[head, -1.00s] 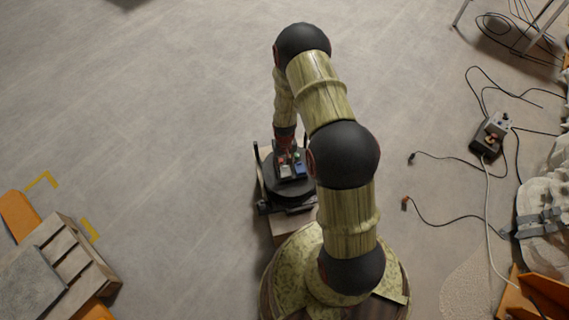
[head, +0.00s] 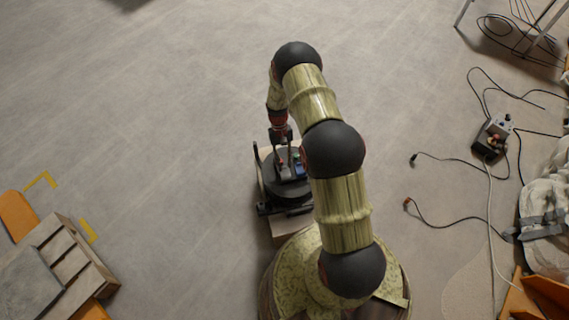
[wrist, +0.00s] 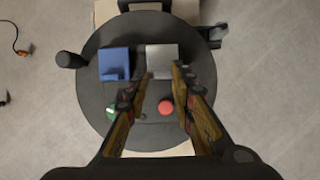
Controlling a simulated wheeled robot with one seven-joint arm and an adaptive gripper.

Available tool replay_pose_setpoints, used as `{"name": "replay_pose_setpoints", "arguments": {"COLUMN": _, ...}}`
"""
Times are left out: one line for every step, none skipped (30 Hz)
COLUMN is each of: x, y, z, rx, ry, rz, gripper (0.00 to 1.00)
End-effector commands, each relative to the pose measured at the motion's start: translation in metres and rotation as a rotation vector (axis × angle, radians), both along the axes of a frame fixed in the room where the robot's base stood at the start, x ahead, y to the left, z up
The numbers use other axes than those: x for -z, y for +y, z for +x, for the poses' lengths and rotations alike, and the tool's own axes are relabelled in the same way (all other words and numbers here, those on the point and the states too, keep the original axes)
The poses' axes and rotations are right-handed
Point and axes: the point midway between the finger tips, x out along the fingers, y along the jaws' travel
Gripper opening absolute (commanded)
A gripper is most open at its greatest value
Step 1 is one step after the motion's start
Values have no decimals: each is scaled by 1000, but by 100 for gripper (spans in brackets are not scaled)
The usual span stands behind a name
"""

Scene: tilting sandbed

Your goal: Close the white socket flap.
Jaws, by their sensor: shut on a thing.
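The white socket (wrist: 162,56) shows as a pale grey-white block on the round black bed, at the top middle in the wrist view. My gripper (wrist: 159,74) comes up from below in that view, with one fingertip near each lower corner of the block. The fingers are shut on the white socket flap, with a gap the width of the block between them. The flap's angle cannot be told from above. In the head view my gripper (head: 289,163) points down over the bed, and it mostly hides the white socket.
A blue socket (wrist: 114,64) sits just left of the white one. A red button (wrist: 165,107) and a green button (wrist: 112,110) are on the near part of the round bed (wrist: 92,88). A dark post (wrist: 70,60) stands at its left edge. Floor around is mostly clear.

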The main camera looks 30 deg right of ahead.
Motion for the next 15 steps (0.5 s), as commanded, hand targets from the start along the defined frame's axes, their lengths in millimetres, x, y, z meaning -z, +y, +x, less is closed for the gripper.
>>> {"name": "replay_pose_setpoints", "arguments": {"x": 1, "y": 2, "z": 0, "rx": 1, "ry": 5, "rz": 4, "gripper": 0}}
{"name": "replay_pose_setpoints", "arguments": {"x": 1, "y": 2, "z": 0, "rx": 1, "ry": 7, "rz": 4, "gripper": 0}}
{"name": "replay_pose_setpoints", "arguments": {"x": 0, "y": 2, "z": 0, "rx": 1, "ry": 8, "rz": 4, "gripper": 0}}
{"name": "replay_pose_setpoints", "arguments": {"x": 0, "y": 2, "z": 0, "rx": 1, "ry": 8, "rz": 4, "gripper": 0}}
{"name": "replay_pose_setpoints", "arguments": {"x": 0, "y": 2, "z": 0, "rx": 1, "ry": 7, "rz": 4, "gripper": 0}}
{"name": "replay_pose_setpoints", "arguments": {"x": 0, "y": 2, "z": 0, "rx": 1, "ry": 7, "rz": 4, "gripper": 0}}
{"name": "replay_pose_setpoints", "arguments": {"x": 0, "y": 2, "z": 0, "rx": 1, "ry": 7, "rz": 4, "gripper": 0}}
{"name": "replay_pose_setpoints", "arguments": {"x": 0, "y": 2, "z": 0, "rx": 1, "ry": 7, "rz": 4, "gripper": 0}}
{"name": "replay_pose_setpoints", "arguments": {"x": 0, "y": 2, "z": 0, "rx": 1, "ry": 7, "rz": 4, "gripper": 0}}
{"name": "replay_pose_setpoints", "arguments": {"x": 0, "y": 2, "z": -1, "rx": 1, "ry": 7, "rz": 4, "gripper": 25}}
{"name": "replay_pose_setpoints", "arguments": {"x": 0, "y": 2, "z": -1, "rx": 1, "ry": 7, "rz": 4, "gripper": 27}}
{"name": "replay_pose_setpoints", "arguments": {"x": 0, "y": 2, "z": -1, "rx": 1, "ry": 7, "rz": 4, "gripper": 29}}
{"name": "replay_pose_setpoints", "arguments": {"x": 0, "y": 2, "z": -1, "rx": 1, "ry": 6, "rz": 4, "gripper": 31}}
{"name": "replay_pose_setpoints", "arguments": {"x": 0, "y": 2, "z": -1, "rx": 1, "ry": 6, "rz": 4, "gripper": 32}}
{"name": "replay_pose_setpoints", "arguments": {"x": 0, "y": 2, "z": -1, "rx": 1, "ry": 6, "rz": 4, "gripper": 35}}
